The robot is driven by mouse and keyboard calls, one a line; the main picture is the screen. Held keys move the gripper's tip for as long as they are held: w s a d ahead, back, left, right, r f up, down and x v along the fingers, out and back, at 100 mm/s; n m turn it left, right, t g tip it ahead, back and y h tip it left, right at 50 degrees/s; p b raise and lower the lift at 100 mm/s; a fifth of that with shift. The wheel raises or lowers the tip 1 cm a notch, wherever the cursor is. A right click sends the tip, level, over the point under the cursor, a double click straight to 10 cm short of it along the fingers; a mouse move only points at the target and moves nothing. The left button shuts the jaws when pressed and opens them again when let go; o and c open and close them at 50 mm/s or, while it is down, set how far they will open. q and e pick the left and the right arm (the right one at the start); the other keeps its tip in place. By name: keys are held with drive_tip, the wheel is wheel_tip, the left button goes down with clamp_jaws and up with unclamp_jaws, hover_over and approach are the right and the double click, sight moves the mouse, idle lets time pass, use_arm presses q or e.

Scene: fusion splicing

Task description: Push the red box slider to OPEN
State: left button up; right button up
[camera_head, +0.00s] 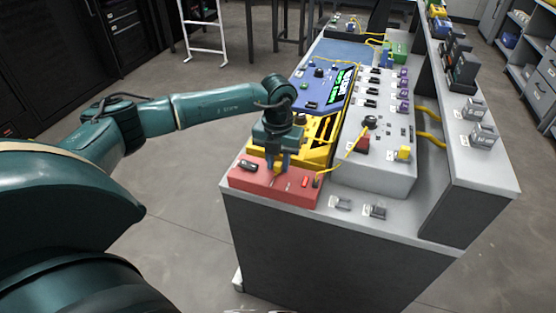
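The red box (252,181) lies at the near left corner of the workbench top. It has a black part at its left end and small dark and red parts toward its right end. My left gripper (279,168) points down over the middle of the box, its fingertips at or just above the top face. A small yellow-orange bit shows at the fingertips. The gripper hides that part of the box, so I cannot make out the slider or its position, or whether the fingers hold anything.
A yellow tray (318,130) and a blue panel with a green-lit display (341,88) stand behind the red box. A grey console (385,175) with a yellow cable is to the right. A raised shelf (465,150) borders the bench's right side.

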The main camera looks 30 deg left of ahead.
sight(295, 175)
use_arm(q)
clamp_jaws()
drive_tip(key=shift+w+d, duration=0.25)
drive_tip(key=shift+d, duration=0.85)
drive_tip(key=shift+w+d, duration=0.25)
drive_tip(key=shift+d, duration=0.8)
drive_tip(key=shift+o, duration=1.8)
unclamp_jaws()
